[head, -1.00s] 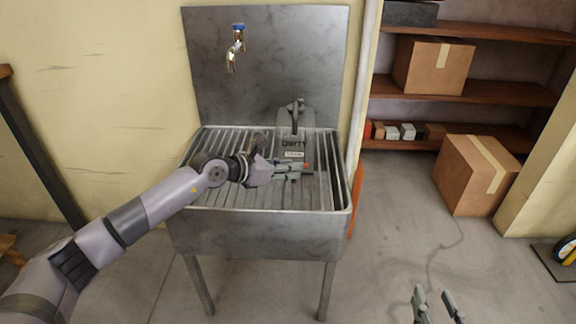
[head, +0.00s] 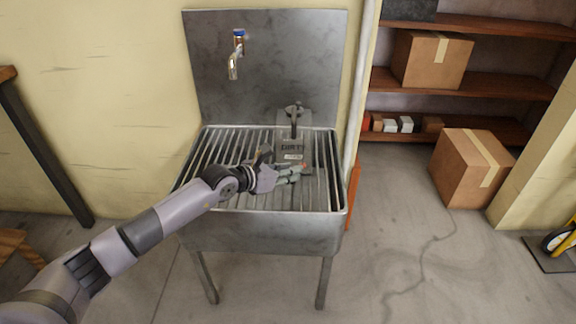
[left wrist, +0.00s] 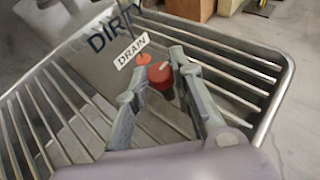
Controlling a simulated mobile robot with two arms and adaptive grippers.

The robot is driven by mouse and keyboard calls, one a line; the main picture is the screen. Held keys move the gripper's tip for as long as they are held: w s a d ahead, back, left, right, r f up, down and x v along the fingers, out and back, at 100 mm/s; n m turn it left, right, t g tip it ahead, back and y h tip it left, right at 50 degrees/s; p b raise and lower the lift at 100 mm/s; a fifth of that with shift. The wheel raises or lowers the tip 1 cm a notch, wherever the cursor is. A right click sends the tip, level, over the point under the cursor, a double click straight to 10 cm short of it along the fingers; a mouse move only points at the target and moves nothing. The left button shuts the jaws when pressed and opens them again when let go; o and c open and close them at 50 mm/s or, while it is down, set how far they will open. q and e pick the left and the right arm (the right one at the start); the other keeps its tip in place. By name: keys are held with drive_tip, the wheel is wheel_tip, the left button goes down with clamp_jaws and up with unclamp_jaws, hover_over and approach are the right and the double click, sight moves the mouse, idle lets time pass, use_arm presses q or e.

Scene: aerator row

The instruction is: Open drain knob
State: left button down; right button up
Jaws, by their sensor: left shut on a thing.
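The red drain knob (left wrist: 159,74) sits below the white DRAIN label (left wrist: 131,51) on a grey unit marked DIRTY (head: 293,135). The knob has a pale line on its top. In the left wrist view my left gripper (left wrist: 156,80) has one finger on each side of the knob and is shut on it. In the head view my left gripper (head: 298,174) reaches in from the left to the front of the unit, and its fingers mostly hide the knob. My right gripper is not in view.
The unit stands on the slatted rack of a metal sink (head: 262,234). A brass tap (head: 235,58) hangs above at the back. A pipe (head: 358,90) runs up at the right. Shelves and a cardboard box (head: 472,168) stand at the right, with open floor in front.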

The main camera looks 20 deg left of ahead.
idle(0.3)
use_arm(q)
drive_tip(key=c, duration=1.7)
unclamp_jaws()
drive_tip(key=shift+o, duration=0.2)
drive_tip(key=v, duration=1.2)
drive_tip(key=shift+f, duration=0.15)
